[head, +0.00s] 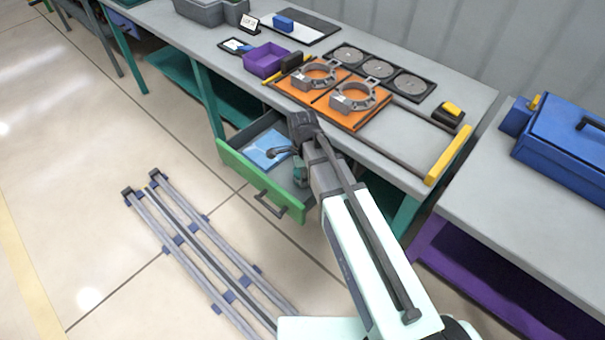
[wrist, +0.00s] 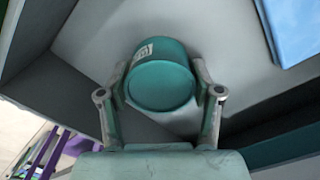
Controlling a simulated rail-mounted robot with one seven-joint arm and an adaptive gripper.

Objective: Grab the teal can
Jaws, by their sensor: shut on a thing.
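The teal can (wrist: 160,78) is in the wrist view, with its round end facing the camera and a white label on its side. My gripper (wrist: 158,88) has one finger on each side of the can and is shut on it. In the head view my gripper (head: 297,158) reaches down into the open green-fronted drawer (head: 250,178). A small teal patch of the can (head: 300,172) shows beside my arm; the rest is hidden. I cannot tell whether the can still touches the drawer floor.
A light blue flat item (head: 267,150) lies in the drawer, left of the can. The drawer walls are close around my gripper. Above is the grey workbench (head: 420,150) with an orange plate (head: 345,108) and a purple bin (head: 265,60). Floor rails (head: 200,250) lie at left.

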